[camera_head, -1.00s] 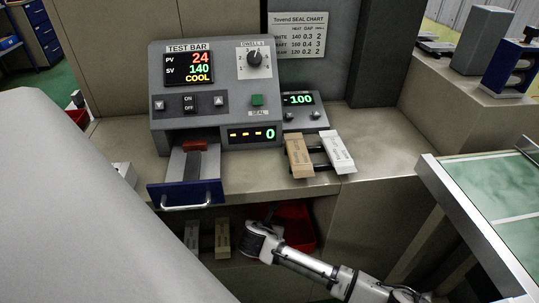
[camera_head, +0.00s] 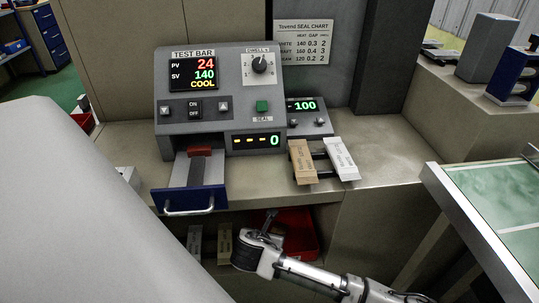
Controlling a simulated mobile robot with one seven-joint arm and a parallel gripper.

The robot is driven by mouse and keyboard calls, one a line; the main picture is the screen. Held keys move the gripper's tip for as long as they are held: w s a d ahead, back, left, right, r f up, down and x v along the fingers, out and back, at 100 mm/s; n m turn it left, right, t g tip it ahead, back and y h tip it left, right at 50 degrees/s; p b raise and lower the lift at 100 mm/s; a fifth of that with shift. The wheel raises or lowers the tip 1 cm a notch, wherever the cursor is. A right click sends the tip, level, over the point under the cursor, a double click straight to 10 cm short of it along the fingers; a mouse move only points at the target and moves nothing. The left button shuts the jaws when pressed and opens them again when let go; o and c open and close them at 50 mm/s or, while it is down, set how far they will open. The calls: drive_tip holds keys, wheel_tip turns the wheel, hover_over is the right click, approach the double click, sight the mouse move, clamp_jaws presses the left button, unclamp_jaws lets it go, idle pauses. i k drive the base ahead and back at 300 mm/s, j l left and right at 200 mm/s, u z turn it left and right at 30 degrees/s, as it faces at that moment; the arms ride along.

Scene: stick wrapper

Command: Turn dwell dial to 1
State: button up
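The dwell dial (camera_head: 260,64) is a dark round knob on a white plate at the upper right of the grey test bar machine (camera_head: 222,118). Its pointer mark is too small to read surely. The machine's screen (camera_head: 194,71) shows PV 24, SV 140 and COOL. My gripper (camera_head: 272,218) is low, in front of and below the counter, well apart from the dial. Its fingers are small and dark, and I cannot tell whether they are open.
A drawer with a blue front (camera_head: 188,201) sticks out below the machine. A red bin (camera_head: 301,236) is under the counter. A green-topped table (camera_head: 496,193) stands at right.

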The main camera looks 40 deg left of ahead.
sight(258, 64)
drive_tip(key=u, duration=1.25)
